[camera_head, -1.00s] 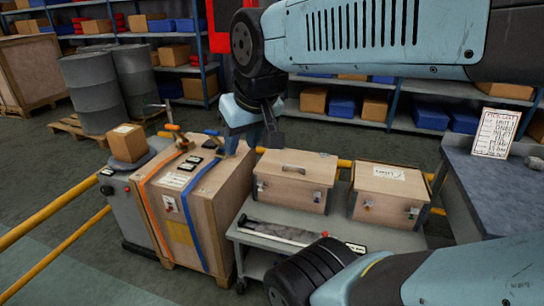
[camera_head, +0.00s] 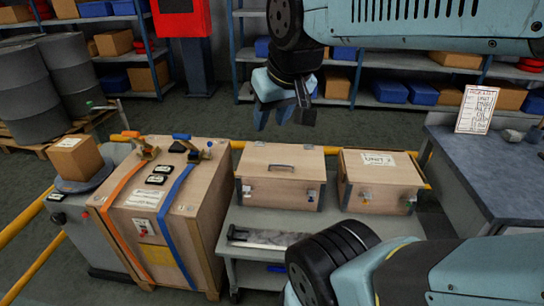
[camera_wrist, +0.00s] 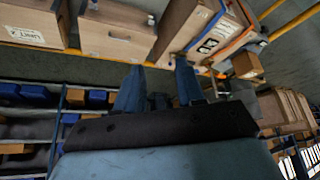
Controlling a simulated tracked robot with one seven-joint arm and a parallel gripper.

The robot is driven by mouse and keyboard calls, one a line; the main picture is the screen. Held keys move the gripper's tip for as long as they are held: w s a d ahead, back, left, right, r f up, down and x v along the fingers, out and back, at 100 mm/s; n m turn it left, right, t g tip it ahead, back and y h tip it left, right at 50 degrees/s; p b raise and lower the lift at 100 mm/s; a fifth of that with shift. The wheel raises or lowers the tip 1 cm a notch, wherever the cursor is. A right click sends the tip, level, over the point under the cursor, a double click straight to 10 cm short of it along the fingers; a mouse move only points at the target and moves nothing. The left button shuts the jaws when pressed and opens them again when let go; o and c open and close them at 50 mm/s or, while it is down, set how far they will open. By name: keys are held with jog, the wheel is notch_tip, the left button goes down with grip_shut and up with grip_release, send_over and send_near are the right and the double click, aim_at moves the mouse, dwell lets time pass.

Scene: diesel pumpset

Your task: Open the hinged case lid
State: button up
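Two wooden cases stand on a grey cart, both with lids shut. The left case (camera_head: 281,190) has a handle on its lid and latches on its front. The right case (camera_head: 380,196) has a white "UNIT 2" label on its lid and front latches. My gripper (camera_head: 284,116) is open and empty, in the air above and behind the left case, not touching it. In the wrist view my gripper (camera_wrist: 158,88) shows its two fingers apart, with the left case (camera_wrist: 116,30) and the right case (camera_wrist: 32,24) at the top, partly cut off.
A large strapped crate (camera_head: 207,222) with clamps on top stands left of the cart (camera_head: 262,218). A long flat tool (camera_head: 270,239) lies on the cart's front. A grey workbench (camera_head: 480,170) is at right. Yellow rails (camera_head: 30,225) and stocked shelves (camera_head: 400,72) surround the area.

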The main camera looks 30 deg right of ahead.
jog(key=n+g+h, duration=0.1)
jog(key=n+g, duration=0.3)
jog(key=n, duration=0.7)
send_over(282, 165)
jog(key=s+a, duration=0.1)
jog(key=s, duration=0.1)
notch_tip(282, 165, down, 28)
jog(key=r, duration=0.1)
jog(key=f, duration=0.4)
jog(key=w+f, duration=0.1)
jog(key=f, duration=0.4)
jog(key=w+d+f, duration=0.1)
jog(key=f, duration=0.3)
jog(key=shift+f, duration=0.35)
grip_shut()
